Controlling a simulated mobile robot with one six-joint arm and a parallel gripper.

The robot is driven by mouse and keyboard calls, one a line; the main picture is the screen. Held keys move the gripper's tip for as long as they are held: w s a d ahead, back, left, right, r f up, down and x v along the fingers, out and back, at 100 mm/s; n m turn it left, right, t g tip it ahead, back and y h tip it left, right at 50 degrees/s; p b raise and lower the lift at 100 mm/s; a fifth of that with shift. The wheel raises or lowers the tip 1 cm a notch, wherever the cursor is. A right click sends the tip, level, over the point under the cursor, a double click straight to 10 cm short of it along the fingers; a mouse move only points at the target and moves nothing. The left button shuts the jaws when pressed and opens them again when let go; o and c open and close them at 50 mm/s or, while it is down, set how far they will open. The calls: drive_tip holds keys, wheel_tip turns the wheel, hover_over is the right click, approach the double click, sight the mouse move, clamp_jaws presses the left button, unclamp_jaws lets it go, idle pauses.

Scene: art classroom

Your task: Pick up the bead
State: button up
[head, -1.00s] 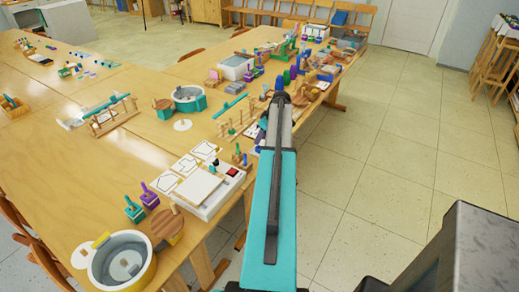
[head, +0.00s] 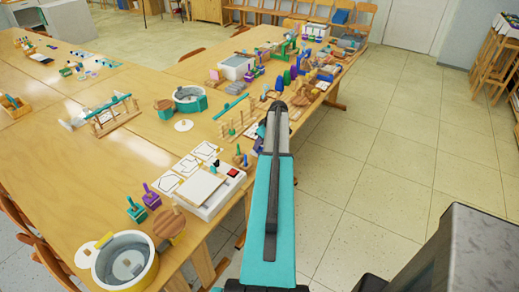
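I cannot pick out the bead among the many small items on the long wooden table (head: 75,190). My arm reaches forward from the bottom centre, over the table's right edge, and covers part of what lies behind it. I cannot make out my gripper; the far end of the arm is hidden behind its own teal link. Wooden peg stands (head: 237,121) and small coloured pieces stand just left of the arm's far end.
The tiled floor (head: 390,165) right of the table is clear. Stools (head: 497,75) stand far right.

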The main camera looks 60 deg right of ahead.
drive_tip(key=shift+x, duration=1.1)
drive_tip(key=c, duration=0.7)
